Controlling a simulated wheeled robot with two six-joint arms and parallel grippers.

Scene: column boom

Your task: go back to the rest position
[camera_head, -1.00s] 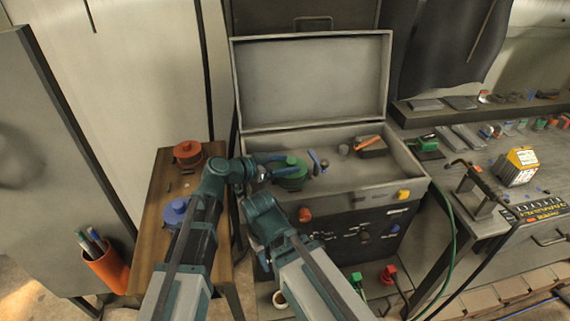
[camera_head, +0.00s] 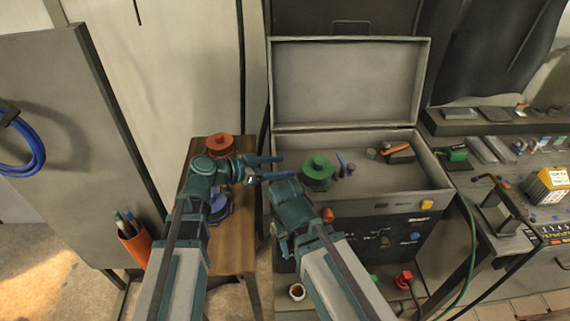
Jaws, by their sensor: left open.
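My left gripper (camera_head: 270,168) is open and empty, its two blue-grey fingers pointing right. It is in front of the gap between the small wooden table and the open grey case. A green round object (camera_head: 318,172) sits at the left end of the case, just right of the fingertips and apart from them. My right arm (camera_head: 310,222) rises from the bottom with its wrist bent in front of the case. Its gripper fingers cannot be made out.
The wooden table (camera_head: 238,238) carries a red round object (camera_head: 219,144) and a blue one (camera_head: 217,207), partly covered by my left arm. The open case (camera_head: 425,203) stands right of it. An orange cup of pens (camera_head: 136,248) is at left. A workbench (camera_head: 463,178) is at right.

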